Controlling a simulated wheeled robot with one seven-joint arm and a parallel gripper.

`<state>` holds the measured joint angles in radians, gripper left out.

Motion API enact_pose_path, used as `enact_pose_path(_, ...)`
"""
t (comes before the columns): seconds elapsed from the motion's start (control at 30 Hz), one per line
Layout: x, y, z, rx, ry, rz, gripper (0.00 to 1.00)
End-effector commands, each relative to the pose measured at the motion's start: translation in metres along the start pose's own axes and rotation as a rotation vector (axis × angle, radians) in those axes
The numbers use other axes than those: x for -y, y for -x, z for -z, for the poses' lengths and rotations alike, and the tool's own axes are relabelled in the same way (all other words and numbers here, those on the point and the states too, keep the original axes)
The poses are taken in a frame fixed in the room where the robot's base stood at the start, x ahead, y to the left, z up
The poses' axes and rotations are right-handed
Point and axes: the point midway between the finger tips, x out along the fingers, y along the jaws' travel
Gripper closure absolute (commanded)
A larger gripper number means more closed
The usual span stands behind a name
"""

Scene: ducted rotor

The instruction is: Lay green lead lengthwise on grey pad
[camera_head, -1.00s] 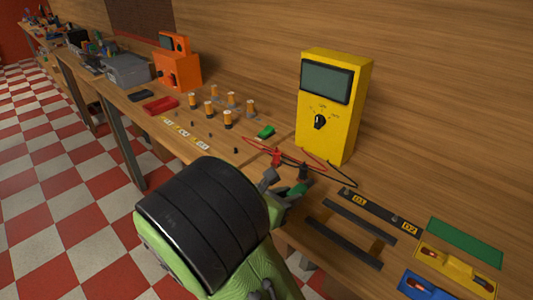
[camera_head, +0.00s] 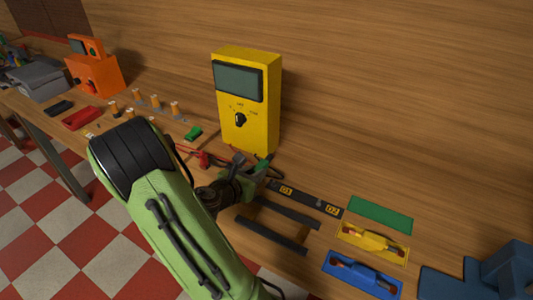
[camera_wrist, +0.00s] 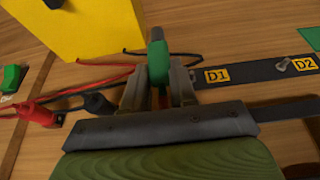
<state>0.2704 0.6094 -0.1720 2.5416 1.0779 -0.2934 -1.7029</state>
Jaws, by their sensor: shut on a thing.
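My gripper (camera_head: 250,176) is shut on a green lead (camera_wrist: 158,62) above the bench, between the yellow meter and the black D1/D2 strip. In the wrist view the lead stands up between the two fingers (camera_wrist: 159,88), with a dark tip at its top and a bit of red below. In the head view only a little of the green lead (camera_head: 264,162) shows past the fingers. I cannot make out a pad that is clearly grey. A bare green pad (camera_head: 380,214) lies to the right of the strip.
A yellow meter (camera_head: 246,105) stands behind my gripper. The black strip (camera_head: 305,199) marked D1 and D2 and dark rails (camera_head: 272,237) lie to the right. A yellow pad (camera_head: 346,236) and a blue pad (camera_head: 335,272) hold leads. Red and black cables lie left of my gripper.

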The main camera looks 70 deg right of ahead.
Motion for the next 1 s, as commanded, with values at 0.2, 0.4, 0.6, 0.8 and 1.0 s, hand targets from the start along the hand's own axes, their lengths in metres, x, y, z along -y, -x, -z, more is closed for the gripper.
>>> enact_pose_path(0.2, 0.003, -0.03, -0.012, -0.015, -0.025, 0.005, 1.0)
enact_pose_path(0.4, 0.002, -0.068, -0.024, -0.013, -0.017, -0.002, 1.0)
enact_pose_path(0.6, 0.001, -0.083, 0.004, -0.016, -0.011, -0.003, 1.0)
enact_pose_path(0.8, 0.0, -0.084, 0.008, -0.013, -0.014, -0.005, 1.0)
enact_pose_path(1.0, 0.0, -0.086, 0.012, -0.013, -0.013, -0.004, 1.0)
